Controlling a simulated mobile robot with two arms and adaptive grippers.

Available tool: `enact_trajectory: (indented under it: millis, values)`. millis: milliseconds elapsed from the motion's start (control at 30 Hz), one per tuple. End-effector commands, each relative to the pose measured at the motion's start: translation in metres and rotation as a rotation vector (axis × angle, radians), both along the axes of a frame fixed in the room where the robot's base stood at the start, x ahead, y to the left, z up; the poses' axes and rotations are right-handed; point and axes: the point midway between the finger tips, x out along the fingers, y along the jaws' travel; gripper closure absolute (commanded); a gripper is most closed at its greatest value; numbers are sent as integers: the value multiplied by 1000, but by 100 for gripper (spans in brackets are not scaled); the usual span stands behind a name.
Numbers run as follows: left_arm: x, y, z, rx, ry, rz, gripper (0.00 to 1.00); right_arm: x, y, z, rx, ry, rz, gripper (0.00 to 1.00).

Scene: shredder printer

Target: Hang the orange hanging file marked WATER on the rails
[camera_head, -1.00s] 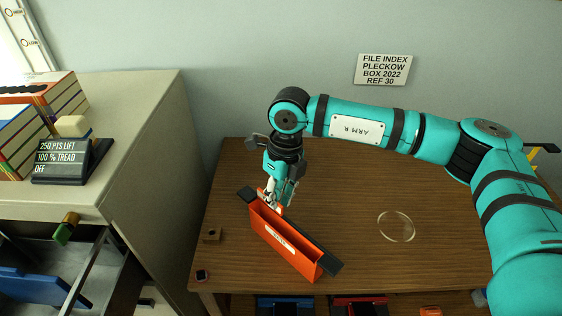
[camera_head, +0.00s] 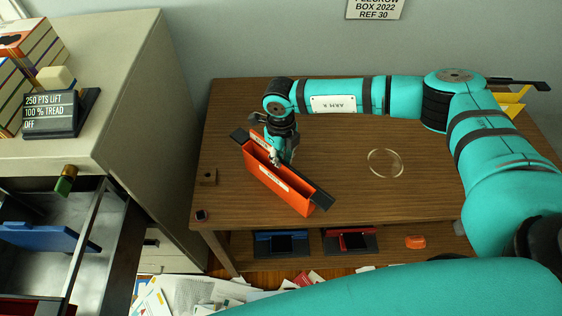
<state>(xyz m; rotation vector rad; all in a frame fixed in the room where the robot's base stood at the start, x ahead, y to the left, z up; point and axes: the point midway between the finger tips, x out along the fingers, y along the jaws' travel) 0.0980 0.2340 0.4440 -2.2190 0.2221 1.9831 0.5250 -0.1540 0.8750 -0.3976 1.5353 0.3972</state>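The orange hanging file (camera_head: 284,188) stands on the wooden table, its long side slanting from back left to front right. Black bars run out past both its ends, and a white label on its front is too small to read. My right gripper (camera_head: 273,160) comes down from above at the file's back edge, near its left end. The fingers are at the file's top; I cannot tell whether they grip it. The rails (camera_head: 86,240) are metal bars across the open drawer at the lower left, where a blue file (camera_head: 42,236) hangs. My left gripper is out of view.
The grey cabinet (camera_head: 150,110) stands left of the table (camera_head: 330,150), with books and a black sign on top. A clear ring (camera_head: 385,163) lies on the table. Papers litter the floor between cabinet and table.

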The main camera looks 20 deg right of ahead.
Motion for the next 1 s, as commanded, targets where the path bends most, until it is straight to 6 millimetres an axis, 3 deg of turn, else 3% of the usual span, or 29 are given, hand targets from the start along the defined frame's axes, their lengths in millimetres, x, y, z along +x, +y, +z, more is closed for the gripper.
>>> enact_trajectory:
  millis: [133, 333, 633, 767, 1000]
  values:
    - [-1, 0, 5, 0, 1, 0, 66, 0, 0, -22, -1, 2, -1, 87]
    - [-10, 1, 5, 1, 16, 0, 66, 0, 0, -37, 0, 0, 0, 87]
    - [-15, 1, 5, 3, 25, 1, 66, 0, 0, -39, 0, -1, 0, 87]
    - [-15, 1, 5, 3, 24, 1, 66, 0, 0, -39, 0, -1, 0, 100]
    - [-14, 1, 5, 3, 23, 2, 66, 0, 0, -39, 0, -1, -1, 100]
